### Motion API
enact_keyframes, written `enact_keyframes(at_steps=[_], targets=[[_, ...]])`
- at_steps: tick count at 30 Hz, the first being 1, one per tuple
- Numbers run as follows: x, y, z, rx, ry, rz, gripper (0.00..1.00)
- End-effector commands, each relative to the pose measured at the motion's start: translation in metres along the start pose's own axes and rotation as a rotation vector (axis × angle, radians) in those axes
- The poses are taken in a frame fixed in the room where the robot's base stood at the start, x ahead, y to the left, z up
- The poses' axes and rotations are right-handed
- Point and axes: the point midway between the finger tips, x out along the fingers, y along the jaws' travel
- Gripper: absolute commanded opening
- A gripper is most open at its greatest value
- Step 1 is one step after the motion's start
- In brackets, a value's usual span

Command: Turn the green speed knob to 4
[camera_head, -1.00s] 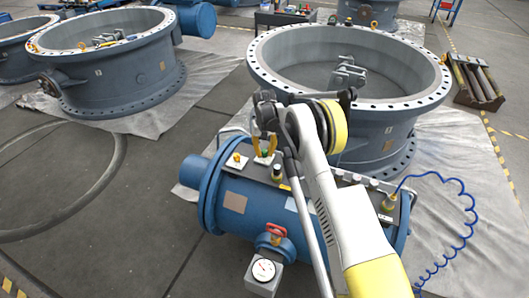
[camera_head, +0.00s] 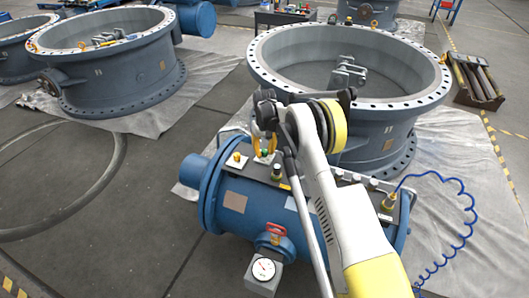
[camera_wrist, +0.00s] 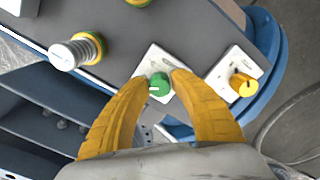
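The green speed knob (camera_wrist: 159,85) sits on a small white plate (camera_wrist: 148,66) on the dark panel. A white mark on the knob points left in the wrist view. The printing on the plate is too small to read. My gripper (camera_wrist: 161,80) has its two yellow fingertips on either side of the knob, close against it with no clear gap. In the head view my gripper (camera_head: 265,147) is over the panel on top of the blue cylinder (camera_head: 250,205), with the knob (camera_head: 263,153) partly visible between the fingers.
A yellow knob (camera_wrist: 243,85) on its own white plate stands close to the right finger. A silver and yellow fitting (camera_wrist: 76,52) rises at the left of the panel. A red-handled valve (camera_head: 276,232) and a gauge (camera_head: 263,270) are at the cylinder's front. A large flanged ring (camera_head: 390,130) stands behind.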

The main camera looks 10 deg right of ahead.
Motion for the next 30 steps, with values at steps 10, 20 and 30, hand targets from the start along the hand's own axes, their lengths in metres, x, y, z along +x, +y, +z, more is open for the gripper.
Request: enact_keyframes(at_steps=[10, 20, 30], targets=[[-0.001, 0.000, 0.000, 0.001, 0.000, 0.000, 0.46], [-0.051, 0.000, 0.000, 0.001, 0.000, 0.000, 0.46], [-0.112, 0.000, 0.000, 0.000, 0.000, 0.000, 0.46]])
